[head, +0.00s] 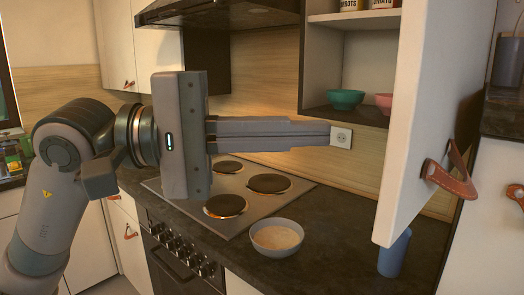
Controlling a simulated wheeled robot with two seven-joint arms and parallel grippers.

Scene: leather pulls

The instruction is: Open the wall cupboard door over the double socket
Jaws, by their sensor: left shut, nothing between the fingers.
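The wall cupboard (370,62) above the socket stands open. Its white door (432,95) is swung out towards me on the right, with a brown leather pull (449,174) on its outer face. The socket (341,138) is on the wooden backsplash below the cupboard, partly covered by my fingertips, so I cannot tell whether it is double. My left gripper (326,133) is shut and empty, its fingers pointing right in front of the backsplash, left of the door and apart from it. My right gripper is out of view.
A green bowl (344,99), a pink bowl (384,103) and cans are in the cupboard. Below are a hob (233,190), a bowl (277,237) and a blue cup (394,254) on the dark worktop (330,255). A range hood (215,14) hangs above the hob.

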